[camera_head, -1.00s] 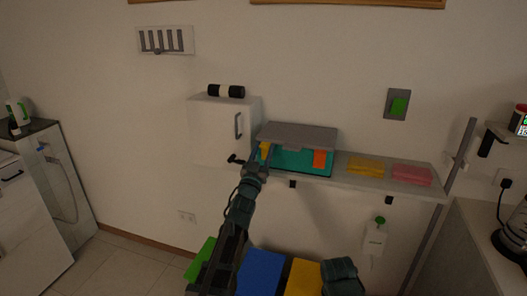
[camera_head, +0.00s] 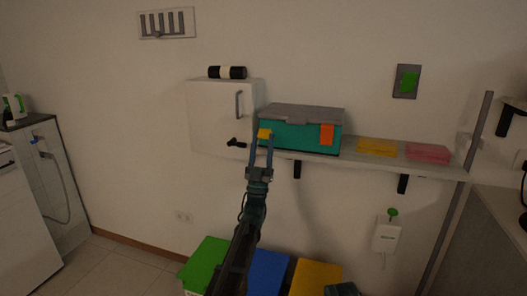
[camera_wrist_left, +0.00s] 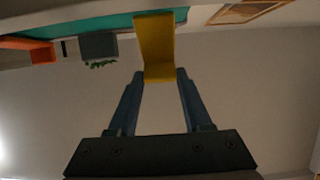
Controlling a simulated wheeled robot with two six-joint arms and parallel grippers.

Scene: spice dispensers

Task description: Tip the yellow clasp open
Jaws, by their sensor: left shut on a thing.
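A teal box (camera_head: 295,138) with a grey lid (camera_head: 301,114) stands on the wall shelf. The yellow clasp (camera_head: 264,133) is at the left of its front, and an orange clasp (camera_head: 327,134) at the right. My left gripper (camera_head: 262,146) reaches up to the yellow clasp from below. In the left wrist view the yellow clasp (camera_wrist_left: 157,45) sticks out from the teal box (camera_wrist_left: 85,24), with its end between the fingertips of my left gripper (camera_wrist_left: 161,78), which is shut on it. The lid looks down.
A white cabinet (camera_head: 212,118) with a handle stands left of the box, close to my left gripper. Yellow (camera_head: 377,147) and pink (camera_head: 427,153) cloths lie on the shelf (camera_head: 345,163) to the right. Coloured bins (camera_head: 268,268) stand below.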

